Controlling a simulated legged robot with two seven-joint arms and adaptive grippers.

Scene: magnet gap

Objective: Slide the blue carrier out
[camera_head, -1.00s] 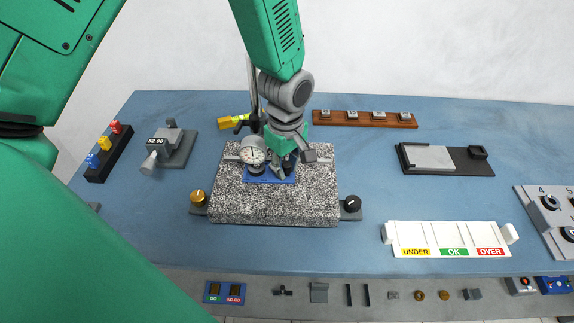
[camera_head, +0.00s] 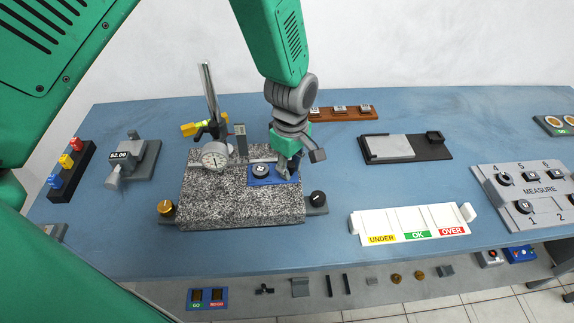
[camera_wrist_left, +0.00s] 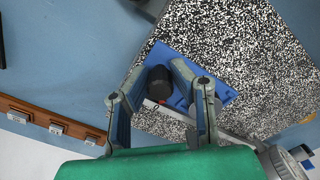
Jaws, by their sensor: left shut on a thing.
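The blue carrier (camera_head: 259,183) lies flat on the speckled granite block (camera_head: 215,200), near its right side. In the left wrist view, a black knob (camera_wrist_left: 159,82) stands on the blue carrier (camera_wrist_left: 187,56) between the fingers. The fingers partly hide the carrier. My right gripper is not in view.
A gold knob (camera_head: 166,207) and a black knob (camera_head: 317,198) flank the block. A white UNDER/OK/OVER tray (camera_head: 402,214) stands at front right. A black fixture with a grey plate (camera_head: 388,148) and a brown rack (camera_head: 343,112) are behind it.

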